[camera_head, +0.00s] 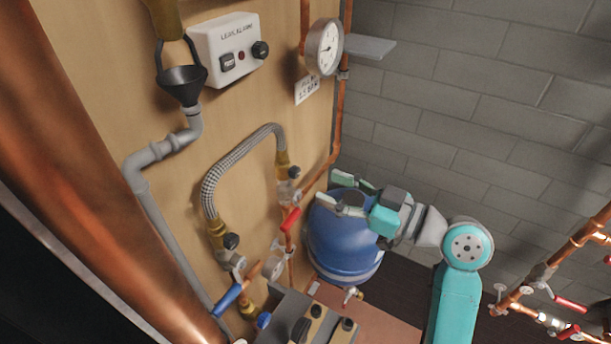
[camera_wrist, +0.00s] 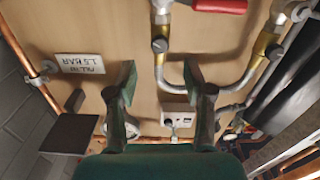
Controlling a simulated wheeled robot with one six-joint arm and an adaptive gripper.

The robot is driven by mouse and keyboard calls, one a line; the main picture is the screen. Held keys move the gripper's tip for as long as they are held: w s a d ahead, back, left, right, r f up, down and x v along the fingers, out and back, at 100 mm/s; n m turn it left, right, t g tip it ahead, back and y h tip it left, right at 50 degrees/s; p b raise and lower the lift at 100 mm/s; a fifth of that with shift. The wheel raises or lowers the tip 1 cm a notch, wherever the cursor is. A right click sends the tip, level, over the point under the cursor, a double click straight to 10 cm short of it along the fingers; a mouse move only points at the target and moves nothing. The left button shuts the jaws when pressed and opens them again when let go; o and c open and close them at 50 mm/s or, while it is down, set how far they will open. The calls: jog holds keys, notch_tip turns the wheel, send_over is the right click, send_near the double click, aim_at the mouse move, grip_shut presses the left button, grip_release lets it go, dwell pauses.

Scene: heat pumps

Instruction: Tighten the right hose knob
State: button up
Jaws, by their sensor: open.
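The braided hose (camera_head: 240,160) arches over the wooden panel between two brass fittings. The right hose knob (camera_head: 294,172) is a small dark knob by the hose's upper right end. The left hose knob (camera_head: 232,241) is black, at the lower left end. My gripper (camera_head: 335,189) is open and empty, apart from and to the right of the right knob, in front of the blue tank. In the wrist view the scene looks inverted. There the right knob (camera_wrist: 160,45) sits just beyond the gap between my open fingers (camera_wrist: 161,78), and the left knob (camera_wrist: 275,52) is farther right.
A red-handled valve (camera_head: 290,219) sits below the right fitting and a blue-handled one (camera_head: 228,298) lower left. The blue tank (camera_head: 345,245) stands below my gripper. The pressure gauge (camera_head: 325,47), grey shelf (camera_head: 367,47) and vertical copper pipe (camera_head: 338,115) are above.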

aim_at(298, 175)
jog(key=x, duration=0.6)
jog(key=shift+w+a, duration=0.2)
jog(key=shift+a, duration=0.1)
grip_shut()
